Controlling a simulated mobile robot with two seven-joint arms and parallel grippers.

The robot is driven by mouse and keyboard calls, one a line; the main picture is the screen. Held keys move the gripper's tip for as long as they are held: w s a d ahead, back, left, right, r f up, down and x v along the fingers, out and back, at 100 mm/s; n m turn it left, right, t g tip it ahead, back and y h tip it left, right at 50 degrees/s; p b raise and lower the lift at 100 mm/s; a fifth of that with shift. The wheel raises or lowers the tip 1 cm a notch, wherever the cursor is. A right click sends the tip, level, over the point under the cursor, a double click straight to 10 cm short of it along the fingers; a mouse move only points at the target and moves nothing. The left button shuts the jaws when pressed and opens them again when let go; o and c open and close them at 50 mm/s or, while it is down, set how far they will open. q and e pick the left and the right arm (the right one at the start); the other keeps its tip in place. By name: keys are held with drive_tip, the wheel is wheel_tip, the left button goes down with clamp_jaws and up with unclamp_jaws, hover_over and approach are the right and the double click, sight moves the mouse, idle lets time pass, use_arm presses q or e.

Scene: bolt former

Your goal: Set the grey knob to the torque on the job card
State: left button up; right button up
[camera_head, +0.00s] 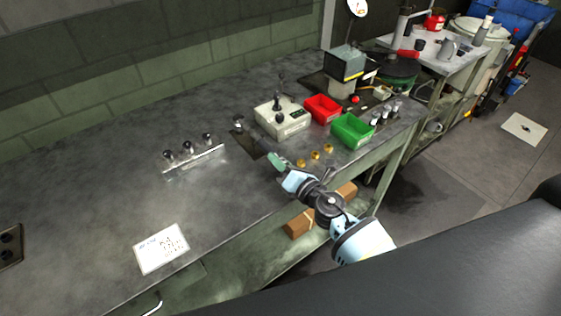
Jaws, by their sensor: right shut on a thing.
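The white job card (161,249) lies flat on the bench at the lower left. It has a few handwritten lines, too small to read surely. My right gripper (245,130) reaches in from the lower right over the bench. It is shut on a small grey round piece (238,121) at its tip, which looks like the grey knob. Any scale or mark on it is too small to read, and the fingers hide part of it. My left gripper is out of view.
A white box (283,121) with a dark handle and small display stands right of my gripper. Beyond are a red bin (322,108) and green bin (352,131). Several brass pieces (315,155) lie near the front edge. A rack (194,158) stands left; bare bench surrounds the card.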

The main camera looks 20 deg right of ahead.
idle(0.3)
drive_tip(key=o, duration=1)
drive_tip(key=v, duration=0.7)
drive_tip(key=shift+s+f, duration=0.1)
drive_tip(key=shift+s+d, duration=0.15)
drive_tip(key=shift+s, duration=0.2)
